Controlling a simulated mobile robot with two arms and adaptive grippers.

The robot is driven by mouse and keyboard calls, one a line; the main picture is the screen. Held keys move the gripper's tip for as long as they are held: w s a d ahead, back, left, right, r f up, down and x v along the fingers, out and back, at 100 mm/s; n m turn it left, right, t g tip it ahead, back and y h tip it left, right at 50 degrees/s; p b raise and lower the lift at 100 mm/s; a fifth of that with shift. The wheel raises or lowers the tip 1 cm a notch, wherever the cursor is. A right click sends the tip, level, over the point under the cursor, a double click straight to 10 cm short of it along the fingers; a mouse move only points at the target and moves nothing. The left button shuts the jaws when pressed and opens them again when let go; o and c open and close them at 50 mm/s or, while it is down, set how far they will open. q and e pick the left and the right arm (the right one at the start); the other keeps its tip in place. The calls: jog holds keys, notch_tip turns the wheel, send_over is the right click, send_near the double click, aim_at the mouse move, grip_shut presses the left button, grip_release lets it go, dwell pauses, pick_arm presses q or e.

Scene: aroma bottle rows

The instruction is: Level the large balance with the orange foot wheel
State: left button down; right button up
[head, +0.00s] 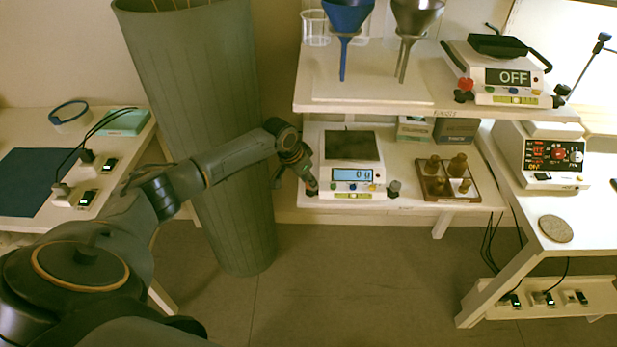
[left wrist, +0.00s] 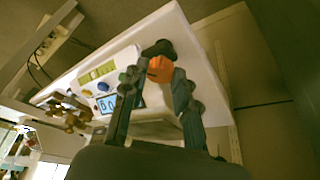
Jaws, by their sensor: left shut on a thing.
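The balance (head: 352,192) with a dark square pan (head: 351,146) stands on the lower shelf. Its lit blue display (head: 352,175) reads about 0 g; it also shows in the left wrist view (left wrist: 106,104). My left gripper (head: 307,184) is at the balance's front left corner. In the left wrist view its fingers (left wrist: 157,84) are shut on the orange foot wheel (left wrist: 160,68). The grey right foot wheel (head: 394,187) is free. Whether the balance is level cannot be told; no bubble is readable. My right gripper is not in view.
A wooden weight block (head: 434,188) stands right of the balance. Another balance (head: 508,93) marked OFF, with a red wheel (head: 466,85), is on the upper shelf (head: 420,101). A tall green ribbed bin (head: 235,225) stands close under my left arm.

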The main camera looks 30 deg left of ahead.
pick_arm(q)
jog(key=shift+m+h, duration=0.4)
jog(key=shift+m, duration=0.6)
jog(key=c, duration=1)
grip_release()
jog(key=v, duration=1.2)
jog(key=shift+w, duration=0.15)
